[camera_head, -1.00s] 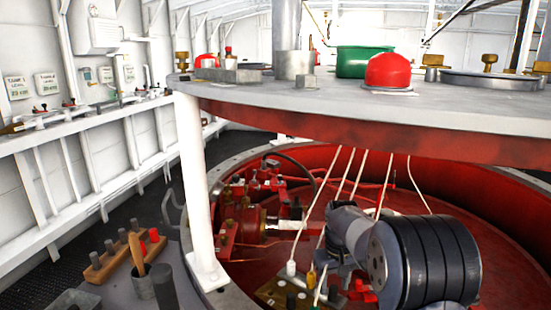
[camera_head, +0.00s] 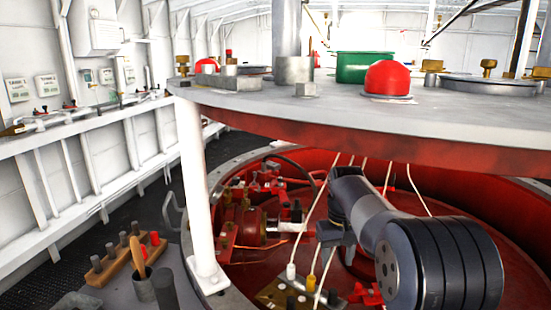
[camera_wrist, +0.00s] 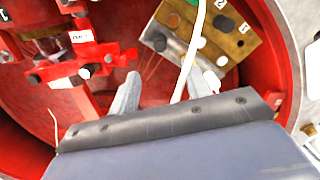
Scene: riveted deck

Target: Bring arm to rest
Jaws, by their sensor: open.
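My gripper (camera_wrist: 168,90) shows in the wrist view with its two grey fingers spread apart. No object is held between them, though a white cord (camera_wrist: 188,60) passes behind or near the right finger; I cannot tell whether it touches. Below the fingers lies the red well floor, with a brass block (camera_wrist: 232,40) bearing numbered plugs at upper right. In the head view my arm reaches into the red well (camera_head: 330,200) under the round deck plate. My fingers are not clearly visible there.
The grey round plate (camera_head: 300,100) overhangs the well, carried by a white post (camera_head: 198,190). Several white cords hang near my arm. Red machinery (camera_head: 250,215) stands left of it. The brass block also shows in the head view (camera_head: 275,292). A wooden peg rack (camera_head: 113,265) sits at lower left.

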